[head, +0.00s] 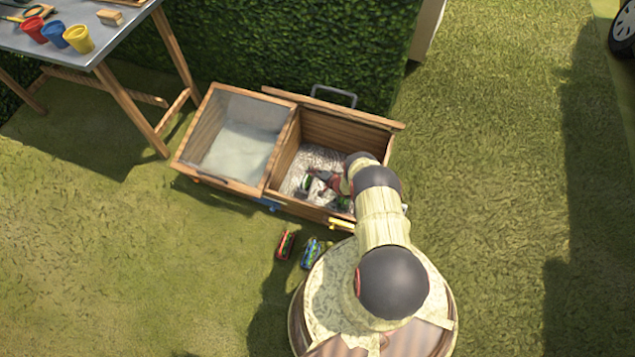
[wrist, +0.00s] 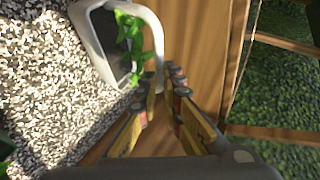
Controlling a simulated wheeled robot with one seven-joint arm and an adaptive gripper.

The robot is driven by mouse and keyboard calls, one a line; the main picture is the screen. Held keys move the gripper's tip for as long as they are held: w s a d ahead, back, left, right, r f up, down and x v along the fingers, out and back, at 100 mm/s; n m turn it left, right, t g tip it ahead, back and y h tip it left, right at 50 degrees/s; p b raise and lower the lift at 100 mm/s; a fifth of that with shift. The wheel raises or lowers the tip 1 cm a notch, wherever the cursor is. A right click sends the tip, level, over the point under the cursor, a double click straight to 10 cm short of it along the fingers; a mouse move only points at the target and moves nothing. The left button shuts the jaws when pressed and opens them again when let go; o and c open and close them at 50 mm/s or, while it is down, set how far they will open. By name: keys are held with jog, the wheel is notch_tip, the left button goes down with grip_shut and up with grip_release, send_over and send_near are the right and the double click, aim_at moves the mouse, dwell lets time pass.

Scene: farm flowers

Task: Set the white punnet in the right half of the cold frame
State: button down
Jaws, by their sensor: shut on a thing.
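The white punnet (wrist: 92,22) holds a green-leaved plant (wrist: 132,38) and shows at the top of the wrist view. My gripper (wrist: 167,82) is shut on the punnet's near rim, beside a wooden wall. Pale gravel lies around and below the punnet; I cannot tell whether it touches the gravel. In the head view the cold frame (head: 232,186) has a glazed left half and an open right half with a gravel floor (head: 322,157). My arm reaches into the right half and partly hides my gripper and what it holds.
Green-leaved items (head: 342,203) show in the right half, partly behind my arm; a leaf shows at the wrist view's left edge (wrist: 5,146). A red item (head: 286,244) and a blue item (head: 311,253) lie on the grass in front. A table (head: 112,58) with pots stands left.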

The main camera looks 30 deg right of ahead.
aim_at(312, 180)
notch_tip(312, 180, down, 6)
jog(key=b, duration=0.2)
jog(key=shift+f+b, duration=0.2)
jog(key=shift+b, duration=0.2)
jog(key=shift+r, duration=0.1)
jog(key=c, duration=2.4)
grip_release()
jog(key=o, duration=0.3)
jog(key=shift+o, duration=0.7)
jog(key=shift+s+d+r+p, duration=0.1)
jog(key=shift+s+r+p, duration=0.1)
jog(key=shift+p, duration=0.1)
jog(key=p+v, duration=0.4)
jog(key=v, duration=0.7)
jog(key=shift+s, duration=0.15)
